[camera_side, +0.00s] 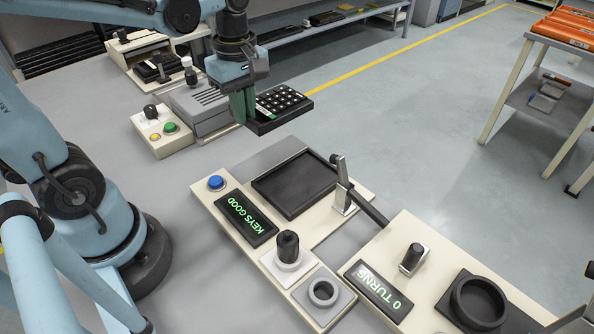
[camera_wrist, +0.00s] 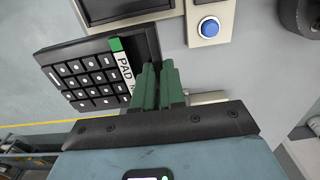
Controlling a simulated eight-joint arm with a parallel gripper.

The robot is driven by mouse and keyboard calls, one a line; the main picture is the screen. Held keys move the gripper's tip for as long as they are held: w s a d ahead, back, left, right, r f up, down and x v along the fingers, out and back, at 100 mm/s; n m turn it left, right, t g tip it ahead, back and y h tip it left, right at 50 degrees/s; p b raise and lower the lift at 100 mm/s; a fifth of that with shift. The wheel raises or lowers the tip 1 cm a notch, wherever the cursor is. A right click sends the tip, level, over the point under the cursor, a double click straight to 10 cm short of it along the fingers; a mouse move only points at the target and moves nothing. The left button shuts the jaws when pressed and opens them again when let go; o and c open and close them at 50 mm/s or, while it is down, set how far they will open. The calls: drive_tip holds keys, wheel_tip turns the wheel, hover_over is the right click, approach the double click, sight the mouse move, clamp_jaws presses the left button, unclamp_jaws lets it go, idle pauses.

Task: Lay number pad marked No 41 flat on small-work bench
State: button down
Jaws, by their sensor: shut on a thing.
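The number pad (camera_side: 280,106) is black with rows of dark keys and is held in the air beyond the tester's black tray. My gripper (camera_side: 243,112), with green fingers, is shut on the pad's near-left edge. In the wrist view the number pad (camera_wrist: 92,80) shows a green patch and a white label reading "PAD" and the start of an "N". The fingers of my gripper (camera_wrist: 160,82) hide the rest of the label, so its number cannot be read. No surface is visibly marked as the small-work bench.
The tester with blue button (camera_side: 216,182), "KEYS GOOD" display (camera_side: 246,218) and empty black tray (camera_side: 296,184) is in the middle. A "0 TURNS" station (camera_side: 378,289) stands front right. A low bench (camera_side: 330,32) is behind; a table with orange things (camera_side: 565,27) stands right.

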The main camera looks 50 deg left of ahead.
drive_tip(key=shift+s+a+f, duration=0.3)
drive_tip(key=shift+a+f, duration=0.75)
drive_tip(key=shift+f, duration=0.85)
drive_tip(key=shift+s+a+f, duration=0.35)
drive_tip(key=shift+a+f, duration=0.65)
drive_tip(key=shift+f, duration=0.9)
drive_tip(key=shift+s+a+f, duration=0.3)
drive_tip(key=shift+a+f, duration=0.75)
drive_tip(key=shift+f, duration=0.85)
drive_tip(key=shift+f, duration=0.4)
drive_tip(key=c, duration=1.1)
unclamp_jaws()
drive_tip(key=shift+r, duration=3.5)
